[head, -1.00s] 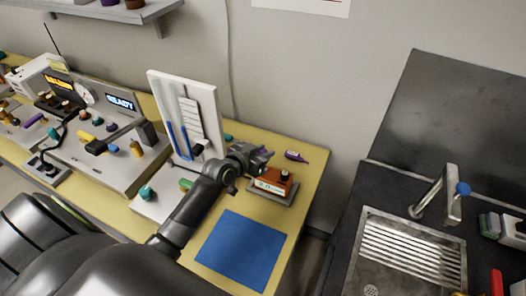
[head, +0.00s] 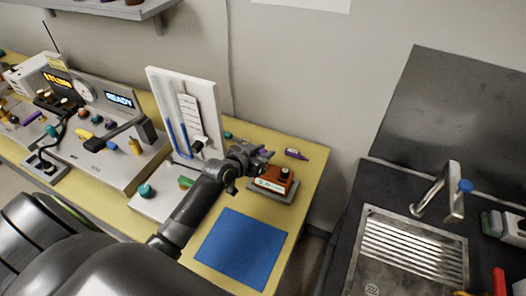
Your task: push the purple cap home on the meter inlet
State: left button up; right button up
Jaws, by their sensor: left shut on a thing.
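The orange meter (head: 284,174), a small box with a pale front label and a dark round part on top, sits on a grey base on the yellow bench. My left gripper (head: 262,160) is at the meter's left rear side, shut. A small patch of purple (head: 264,152) shows at its fingers, probably the purple cap, mostly hidden by the fingers. The inlet is hidden behind the gripper, and I cannot tell whether the cap touches it. My right gripper is not in view.
A purple-and-white tube (head: 294,154) lies behind the meter. A white upright panel with blue tubing (head: 207,100) stands left of my gripper. A blue mat (head: 240,248) lies clear in front. A sink (head: 410,250) is at the right, across a gap.

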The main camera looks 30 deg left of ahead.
pick_arm(q)
jog(key=shift+f+b, duration=0.7)
jog(key=shift+f, duration=0.25)
jog(key=shift+f, duration=0.2)
jog(key=o, duration=1)
jog(key=shift+r, duration=0.1)
jog(key=shift+o, duration=0.2)
jog(key=b+v, duration=0.1)
jog(key=v, duration=1.6)
jog(key=shift+r+b, duration=0.2)
jog(key=shift+b, duration=0.1)
jog(key=shift+s, duration=0.15)
